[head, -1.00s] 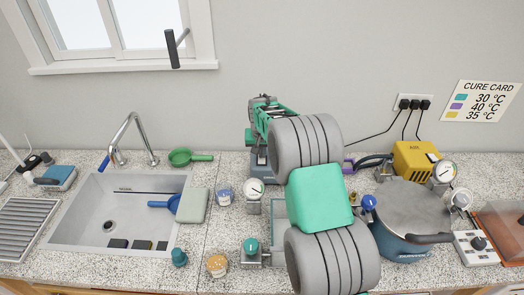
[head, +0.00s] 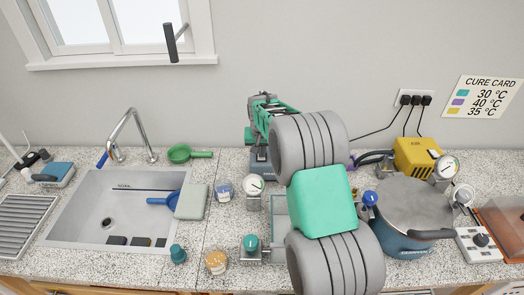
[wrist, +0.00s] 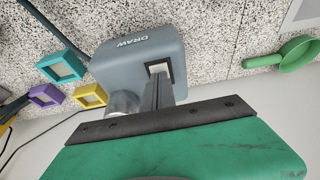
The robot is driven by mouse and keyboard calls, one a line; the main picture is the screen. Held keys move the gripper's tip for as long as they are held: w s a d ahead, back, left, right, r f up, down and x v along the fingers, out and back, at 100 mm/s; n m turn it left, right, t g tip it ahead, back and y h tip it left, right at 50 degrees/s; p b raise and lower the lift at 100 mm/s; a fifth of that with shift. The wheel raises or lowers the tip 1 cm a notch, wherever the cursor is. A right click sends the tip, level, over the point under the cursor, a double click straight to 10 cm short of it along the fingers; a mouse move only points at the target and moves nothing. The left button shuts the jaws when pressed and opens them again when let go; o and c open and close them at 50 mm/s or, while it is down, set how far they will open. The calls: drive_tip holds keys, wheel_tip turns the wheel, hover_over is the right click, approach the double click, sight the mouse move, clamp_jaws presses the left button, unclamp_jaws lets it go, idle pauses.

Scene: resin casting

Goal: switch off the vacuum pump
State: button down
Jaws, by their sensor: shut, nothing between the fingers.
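A blue-grey box marked DRAW (wrist: 135,62), which looks like the vacuum pump, fills the upper middle of the wrist view. A pale rocker switch sits in a dark frame on its face. My gripper (wrist: 160,80) is shut and empty, its fingertips at the switch; touching or just short of it, I cannot tell. The fingers cover part of the switch, so its position is unclear. In the head view, the box (head: 258,168) shows only partly behind my arm, and my fingertips are hidden there.
Teal (wrist: 62,66), purple (wrist: 45,97) and yellow (wrist: 90,96) square frames lie beside the box. A green strainer-like pan (head: 180,153) is left of it. A yellow box (head: 417,156) and a lidded pot (head: 410,215) stand right. The sink (head: 75,215) is left.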

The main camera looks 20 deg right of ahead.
drive_tip(key=shift+s+f, duration=0.15)
drive_tip(key=shift+f, duration=0.05)
drive_tip(key=shift+r, duration=0.35)
drive_tip(key=b+v, duration=0.1)
drive_tip(key=v, duration=1.2)
drive_tip(key=shift+w+r, duration=0.3)
drive_tip(key=shift+r, duration=0.1)
